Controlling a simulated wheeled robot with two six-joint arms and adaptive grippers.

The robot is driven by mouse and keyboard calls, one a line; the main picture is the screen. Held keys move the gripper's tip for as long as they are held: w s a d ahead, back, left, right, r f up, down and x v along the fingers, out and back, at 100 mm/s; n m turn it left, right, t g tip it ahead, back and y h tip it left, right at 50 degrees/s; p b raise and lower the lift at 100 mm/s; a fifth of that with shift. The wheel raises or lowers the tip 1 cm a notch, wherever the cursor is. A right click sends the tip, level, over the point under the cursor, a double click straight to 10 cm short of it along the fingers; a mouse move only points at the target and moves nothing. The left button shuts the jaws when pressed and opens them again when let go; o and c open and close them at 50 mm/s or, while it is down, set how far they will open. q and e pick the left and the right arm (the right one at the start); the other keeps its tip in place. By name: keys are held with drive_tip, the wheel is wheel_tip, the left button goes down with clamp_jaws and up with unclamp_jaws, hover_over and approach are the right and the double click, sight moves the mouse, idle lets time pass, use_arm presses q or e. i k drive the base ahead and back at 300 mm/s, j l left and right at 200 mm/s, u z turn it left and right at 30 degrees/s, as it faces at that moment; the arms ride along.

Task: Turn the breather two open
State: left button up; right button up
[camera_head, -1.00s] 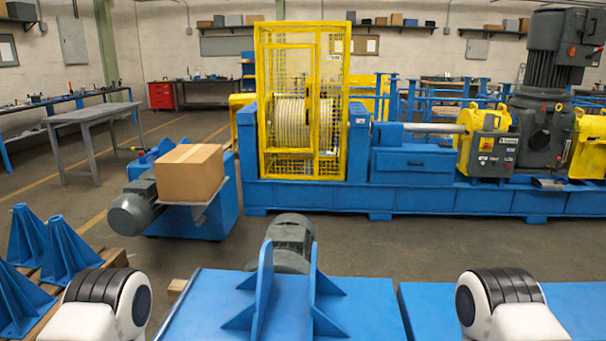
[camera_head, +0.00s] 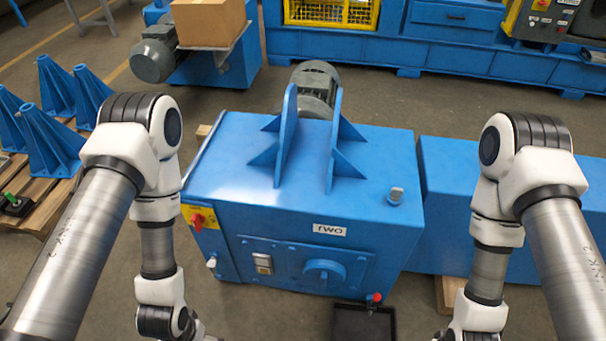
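A blue gearbox housing (camera_head: 230,165) with a small label (camera_head: 330,230), which seems to read "two", stands between my arms in the head view. A small grey-topped cap (camera_head: 396,195), which looks like the breather, stands upright on the right front of its top. Its turn position is too small to tell. Both my arms reach down on either side of the housing. Both grippers are below the frame edge and out of view.
Two upright blue plates (camera_head: 287,135) rise from the top. Another blue block (camera_head: 445,165) stands at right.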

sight(395, 192)
drive_tip(key=l+z, duration=0.35)
drive_tip(key=i+l+z, duration=0.15)
drive_tip(key=z, duration=0.15)
drive_tip(key=i+l+z, duration=0.15)
drive_tip(key=z, duration=0.2)
drive_tip(key=l, duration=0.1)
